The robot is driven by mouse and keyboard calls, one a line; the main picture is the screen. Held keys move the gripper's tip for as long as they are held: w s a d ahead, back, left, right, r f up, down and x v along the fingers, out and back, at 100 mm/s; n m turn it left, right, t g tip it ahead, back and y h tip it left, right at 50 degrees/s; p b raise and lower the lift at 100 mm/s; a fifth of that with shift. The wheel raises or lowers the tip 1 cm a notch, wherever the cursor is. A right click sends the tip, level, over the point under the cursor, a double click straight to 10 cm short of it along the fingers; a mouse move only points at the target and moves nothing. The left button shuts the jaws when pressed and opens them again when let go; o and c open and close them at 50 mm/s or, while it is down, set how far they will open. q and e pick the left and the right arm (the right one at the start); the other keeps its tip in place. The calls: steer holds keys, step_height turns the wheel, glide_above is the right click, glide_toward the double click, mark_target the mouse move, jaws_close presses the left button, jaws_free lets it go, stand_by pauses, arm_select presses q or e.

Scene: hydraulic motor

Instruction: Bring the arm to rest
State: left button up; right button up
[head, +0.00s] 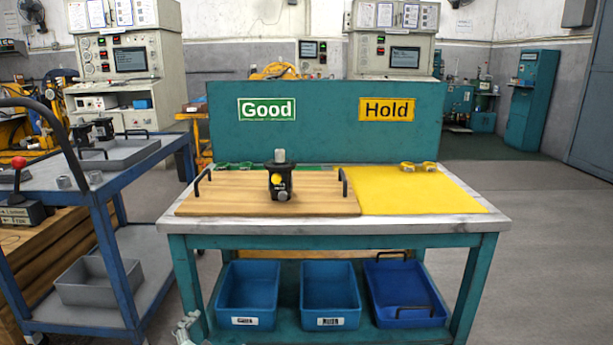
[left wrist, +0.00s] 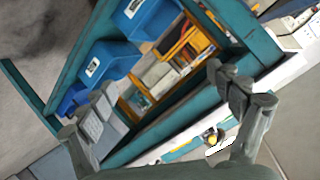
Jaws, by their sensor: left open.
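My left gripper (left wrist: 162,82) is open and empty in the left wrist view, its two grey fingers spread wide. In the head view only a pale grey bit of it (head: 187,328) shows at the bottom edge, by the table's front left leg. A black hydraulic motor (head: 280,180) with a yellow cap and a grey shaft stands upright on the wooden board (head: 225,195), apart from the gripper. My right gripper is in neither view.
The teal table (head: 335,226) has a yellow mat (head: 425,195) on its right and "Good" and "Hold" signs on its back panel. Blue bins (head: 248,290) sit on its lower shelf. A blue cart (head: 100,200) with grey trays stands at left. The floor at right is clear.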

arm_select(q)
steer(key=s+a+f+n+g+y, duration=0.1)
steer(key=s+a+f+g, duration=0.3)
steer(key=s+f, duration=0.6)
steer(key=s+a+f+n+g, duration=0.4)
steer(key=s+f, duration=0.6)
steer(key=s, duration=0.5)
steer(key=shift+s+a+n+g+y, duration=0.2)
steer(key=shift+a+n+g+y, duration=0.15)
steer(key=shift+g, duration=0.55)
